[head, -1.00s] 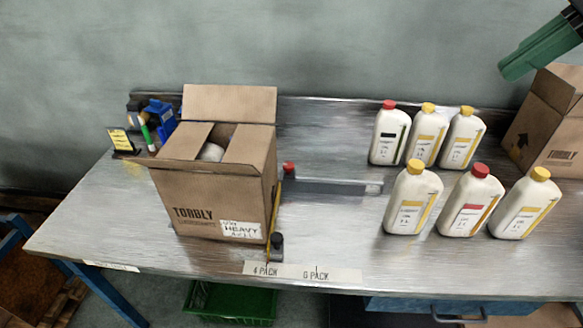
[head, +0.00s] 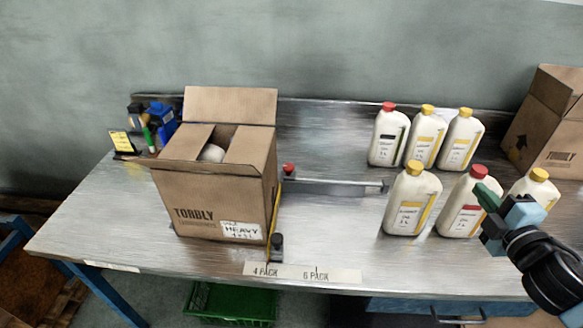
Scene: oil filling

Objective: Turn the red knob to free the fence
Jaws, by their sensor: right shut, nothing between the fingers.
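The small red knob (head: 289,169) sits at the back end of the fence, just right of the open cardboard box (head: 205,205). The fence (head: 275,212) is a thin upright strip with a yellow edge along the box's right side. A dark post (head: 276,246) stands at its front end. A grey rail (head: 335,187) runs right from near the knob. My right gripper (head: 483,192) is at the right, shut and empty, in front of the front-row bottles and well away from the knob. My left gripper is not in view.
White bottles with red and yellow caps (head: 411,199) stand in two rows at the right. Another cardboard box (head: 545,118) is at the far right. The label strip (head: 302,272) lies along the front edge.

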